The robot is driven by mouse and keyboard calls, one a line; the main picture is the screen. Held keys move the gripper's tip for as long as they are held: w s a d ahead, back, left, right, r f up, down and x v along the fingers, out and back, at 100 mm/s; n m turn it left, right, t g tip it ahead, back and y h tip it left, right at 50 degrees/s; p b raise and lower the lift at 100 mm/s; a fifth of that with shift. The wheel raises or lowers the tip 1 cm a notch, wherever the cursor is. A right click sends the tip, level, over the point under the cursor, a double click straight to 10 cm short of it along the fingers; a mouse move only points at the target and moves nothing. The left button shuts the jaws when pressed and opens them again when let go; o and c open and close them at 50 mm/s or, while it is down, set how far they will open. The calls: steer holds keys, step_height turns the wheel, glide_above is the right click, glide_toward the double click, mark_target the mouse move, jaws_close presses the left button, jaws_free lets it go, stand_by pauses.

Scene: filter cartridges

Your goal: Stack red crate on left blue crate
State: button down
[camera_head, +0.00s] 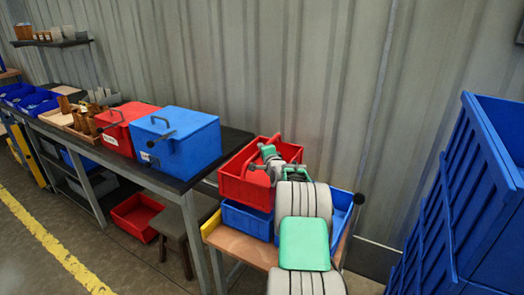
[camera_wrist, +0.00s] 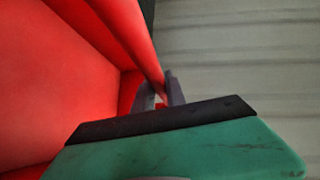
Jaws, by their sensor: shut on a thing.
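The red crate (camera_head: 243,192) is in the head view, directly above the left blue crate (camera_head: 247,221) on the small table. It looks roughly level; I cannot tell whether it rests on the blue crate or hangs just above it. In the head view my arm reaches over the table and hides part of the red crate. The right blue crate (camera_head: 342,203) is partly hidden behind my arm.
The small wooden table (camera_head: 240,246) stands against a corrugated wall. To the left, a long dark workbench holds a blue box (camera_head: 185,148), a red box (camera_head: 125,125) and bins. A red bin (camera_head: 137,214) lies on the floor. Tall blue crates (camera_head: 450,200) stand at right.

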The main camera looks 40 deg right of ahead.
steer(key=shift+f+b, duration=1.75)
steer(key=shift+f, duration=0.35)
steer(key=c, duration=1.3)
jaws_free()
steer(key=shift+s+f, duration=0.1)
steer(key=shift+f, duration=0.2)
steer(key=v, duration=0.7)
steer(key=shift+s+a+r, duration=0.2)
steer(key=shift+s+r, duration=0.1)
steer(key=shift+r, duration=0.1)
